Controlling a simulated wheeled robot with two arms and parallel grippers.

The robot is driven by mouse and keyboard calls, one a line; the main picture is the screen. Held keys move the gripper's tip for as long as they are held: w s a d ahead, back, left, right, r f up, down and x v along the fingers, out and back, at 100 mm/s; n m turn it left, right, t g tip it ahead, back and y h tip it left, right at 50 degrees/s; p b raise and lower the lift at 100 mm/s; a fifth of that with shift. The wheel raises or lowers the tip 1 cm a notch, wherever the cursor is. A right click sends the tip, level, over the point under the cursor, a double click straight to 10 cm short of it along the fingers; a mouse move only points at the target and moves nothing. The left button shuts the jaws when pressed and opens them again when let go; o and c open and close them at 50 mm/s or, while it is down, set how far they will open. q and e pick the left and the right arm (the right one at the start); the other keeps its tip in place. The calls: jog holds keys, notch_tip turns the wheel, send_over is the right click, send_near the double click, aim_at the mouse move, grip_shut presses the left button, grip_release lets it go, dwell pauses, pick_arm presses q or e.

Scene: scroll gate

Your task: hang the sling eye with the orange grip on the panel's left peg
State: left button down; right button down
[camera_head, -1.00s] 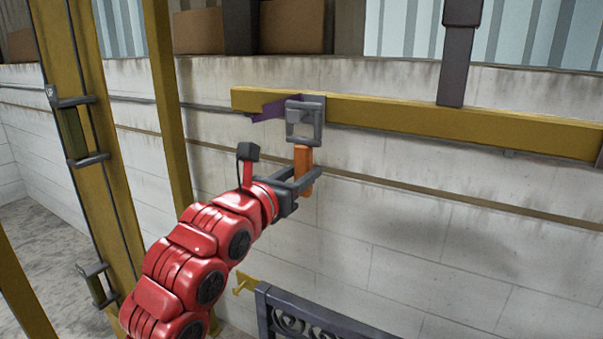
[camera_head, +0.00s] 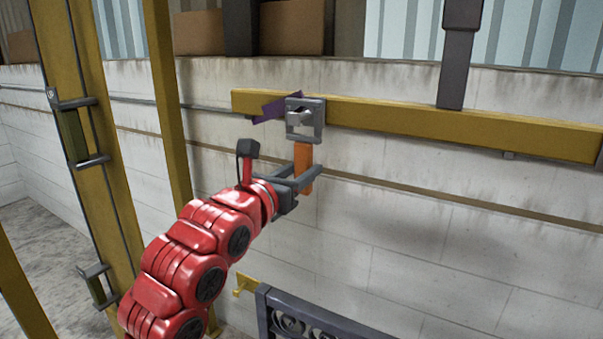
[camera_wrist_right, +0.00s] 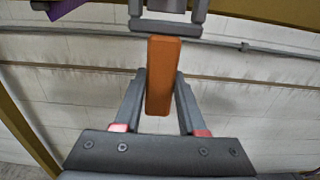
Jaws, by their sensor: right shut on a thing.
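The sling eye (camera_head: 321,115) is a grey square frame with an orange grip (camera_head: 303,158) below it. It is upright in front of the yellow beam. A grey stub (camera_head: 299,116) shows in its opening; I cannot tell whether the eye is around it or in front of it. My right gripper (camera_head: 306,172) is shut on the orange grip, which also stands between the fingers (camera_wrist_right: 160,75) in the right wrist view. A dark scrollwork panel (camera_head: 262,312) is at the bottom, with a yellow peg-like bracket (camera_head: 243,284) at its left end. My left gripper is not in view.
The yellow beam (camera_head: 420,118) runs along the pale block wall (camera_head: 430,230). A purple piece (camera_head: 268,108) is beside the eye at the left. Yellow posts (camera_head: 85,140) stand at the left. A dark strap (camera_head: 456,65) meets the beam at the right.

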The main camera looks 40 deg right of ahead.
jog(key=shift+r, duration=0.4)
jog(key=shift+s+a+f+b, duration=0.1)
jog(key=shift+s+a+b, duration=0.1)
jog(key=shift+a, duration=0.15)
jog(key=shift+s+a+f+b, duration=0.1)
jog(key=shift+a+b, duration=0.1)
jog(key=shift+a, duration=0.1)
jog(key=b+v, duration=0.3)
jog(key=v, duration=0.2)
jog(key=shift+s+a+r, duration=0.1)
jog(key=shift+a+r, duration=0.05)
jog(key=shift+a, duration=0.15)
